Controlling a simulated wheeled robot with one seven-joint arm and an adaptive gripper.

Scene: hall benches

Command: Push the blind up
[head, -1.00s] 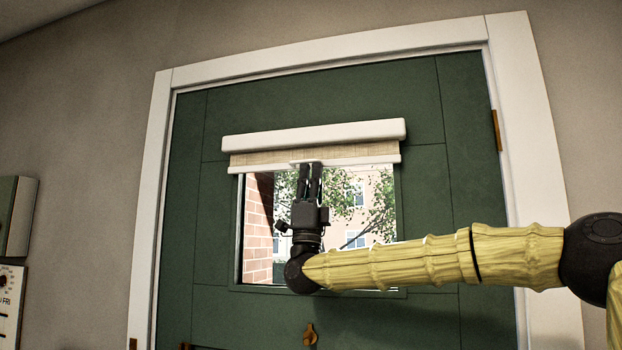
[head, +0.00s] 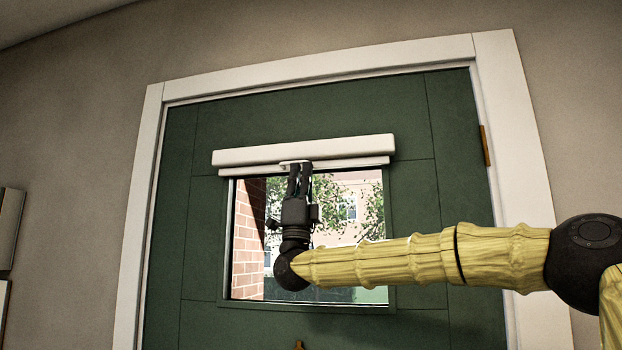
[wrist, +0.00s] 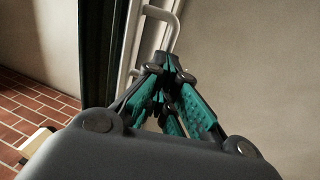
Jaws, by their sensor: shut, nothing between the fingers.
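The blind is rolled up, with its white bottom bar (head: 350,162) close under the white housing (head: 305,150) at the top of the door window. Almost no beige fabric shows between them. My gripper (head: 298,168) points upward in front of the window, shut and empty, with its fingertips at the small white handle on the bottom bar. In the wrist view my gripper (wrist: 168,65) shows its teal-padded fingers meeting at the tips, just below the white loop handle (wrist: 176,30). I cannot tell for sure whether the tips touch it.
The window (head: 250,240) sits in a green door (head: 410,120) with a white frame (head: 520,170). A brass hinge (head: 486,145) is on the right. A pale box (head: 10,228) hangs on the wall at the far left. The space before the door is otherwise clear.

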